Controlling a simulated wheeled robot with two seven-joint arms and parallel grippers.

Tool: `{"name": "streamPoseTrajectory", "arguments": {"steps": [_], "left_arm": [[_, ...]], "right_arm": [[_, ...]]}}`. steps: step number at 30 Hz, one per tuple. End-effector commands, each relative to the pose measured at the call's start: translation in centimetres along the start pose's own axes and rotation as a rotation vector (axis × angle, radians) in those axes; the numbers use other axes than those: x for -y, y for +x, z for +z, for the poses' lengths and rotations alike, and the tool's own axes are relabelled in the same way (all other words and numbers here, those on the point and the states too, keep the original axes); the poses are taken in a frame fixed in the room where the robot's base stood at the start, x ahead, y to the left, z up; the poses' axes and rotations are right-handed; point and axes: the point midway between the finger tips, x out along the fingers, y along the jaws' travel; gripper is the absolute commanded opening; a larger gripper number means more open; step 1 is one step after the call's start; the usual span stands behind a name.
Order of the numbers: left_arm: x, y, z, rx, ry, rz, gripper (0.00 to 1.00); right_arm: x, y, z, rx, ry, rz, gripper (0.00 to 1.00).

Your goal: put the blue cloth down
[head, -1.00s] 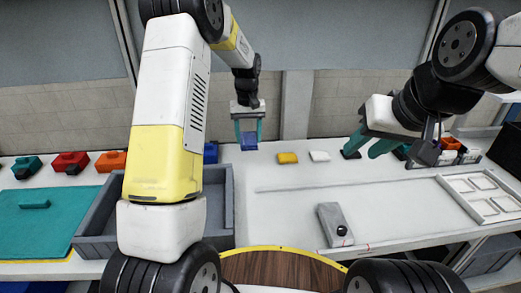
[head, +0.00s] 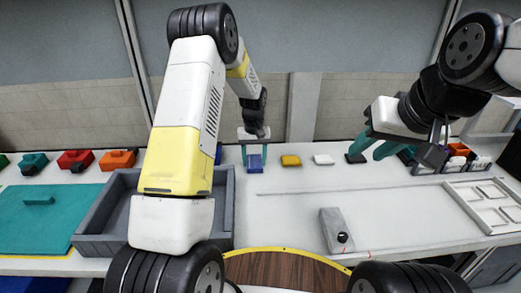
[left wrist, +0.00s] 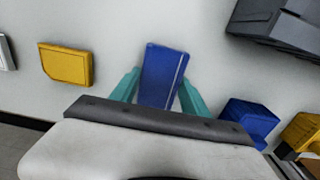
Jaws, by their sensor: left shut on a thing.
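The blue cloth (head: 255,163) is a small folded blue piece between the teal fingers of my left gripper (head: 254,158), over the back part of the white table. In the left wrist view the cloth (left wrist: 162,76) stands between both fingertips (left wrist: 160,88), and the gripper is shut on it. Whether its lower edge touches the table I cannot tell. My right gripper (head: 372,148) is at the back right, with its teal fingers apart. I see nothing between them.
A grey tray (head: 225,215) is at left, with another blue item (left wrist: 250,120) nearby. A grey box (head: 336,229) stands in front on mostly clear table.

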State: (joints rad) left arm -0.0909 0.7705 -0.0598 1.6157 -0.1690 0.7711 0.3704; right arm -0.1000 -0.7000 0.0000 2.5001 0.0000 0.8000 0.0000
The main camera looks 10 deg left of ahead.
Motion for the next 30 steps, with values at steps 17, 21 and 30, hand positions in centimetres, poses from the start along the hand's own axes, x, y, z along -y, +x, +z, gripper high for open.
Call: {"name": "streamPoseTrajectory", "arguments": {"steps": [17,21,30], "left_arm": [[0.0,0.2,0.0,-0.001,0.000,0.000,0.75],[0.0,0.2,0.0,-0.002,0.000,0.000,0.75],[-0.1,-3.0,-0.1,-0.006,0.001,0.002,0.75]], "right_arm": [[0.0,0.0,0.0,0.000,0.000,0.000,0.36],[0.0,0.0,0.0,0.000,0.000,0.000,0.36],[0.0,0.0,0.0,0.000,0.000,0.000,0.36]]}}
